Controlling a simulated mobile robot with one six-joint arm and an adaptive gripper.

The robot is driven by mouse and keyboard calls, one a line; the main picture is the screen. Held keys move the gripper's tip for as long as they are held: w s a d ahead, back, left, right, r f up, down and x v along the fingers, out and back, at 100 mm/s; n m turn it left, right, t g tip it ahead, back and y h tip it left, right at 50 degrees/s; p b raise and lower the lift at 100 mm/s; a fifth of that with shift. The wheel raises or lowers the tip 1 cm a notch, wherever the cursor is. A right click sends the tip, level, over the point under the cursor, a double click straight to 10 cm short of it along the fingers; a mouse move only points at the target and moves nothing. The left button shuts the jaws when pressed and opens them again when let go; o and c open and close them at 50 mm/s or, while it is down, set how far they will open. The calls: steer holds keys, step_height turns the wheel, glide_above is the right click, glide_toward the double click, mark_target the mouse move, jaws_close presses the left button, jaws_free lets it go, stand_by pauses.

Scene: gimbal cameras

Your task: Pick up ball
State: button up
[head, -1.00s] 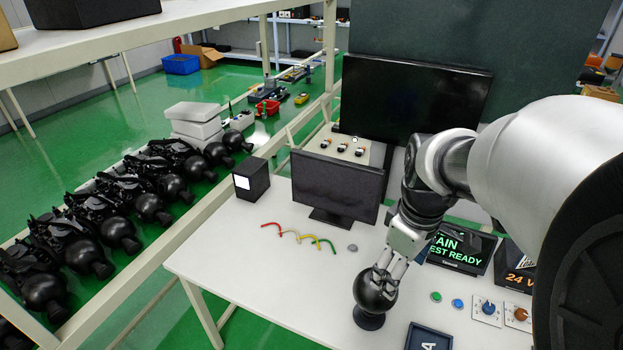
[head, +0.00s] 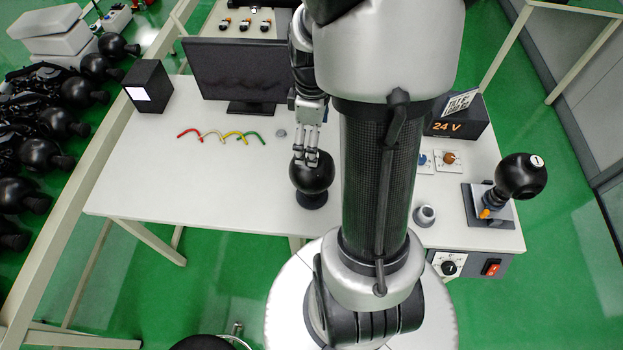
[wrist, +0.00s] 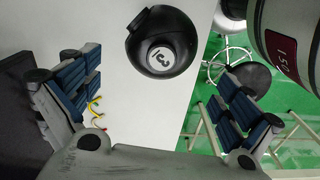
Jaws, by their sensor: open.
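A glossy black ball (head: 311,170) sits on a round dark base on the white table. In the wrist view the ball (wrist: 160,55) shows a white label with a number, at upper middle. My gripper (head: 311,157) is open, its fingers overlapping the ball's upper part in the head view. In the wrist view my gripper (wrist: 155,105) has its blue-padded fingers wide apart to the left and right, with visible gaps to the ball. A second black ball (head: 522,176), labelled 1, stands on a holder at the table's right end.
A monitor (head: 240,70) stands behind the ball. Coloured wires (head: 222,136) and a small grey disc (head: 281,133) lie to its left. A black box (head: 148,86) is at the far left. Knobs and a 24 V box (head: 458,122) are at right. The table's front left is clear.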

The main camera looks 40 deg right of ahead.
mark_target(312, 175)
steer(key=shift+s+f+b, duration=0.1)
steer(key=shift+f+b, duration=1.15)
steer(key=shift+f, duration=2.3)
steer(key=shift+r, duration=0.1)
steer(key=shift+c, duration=0.3)
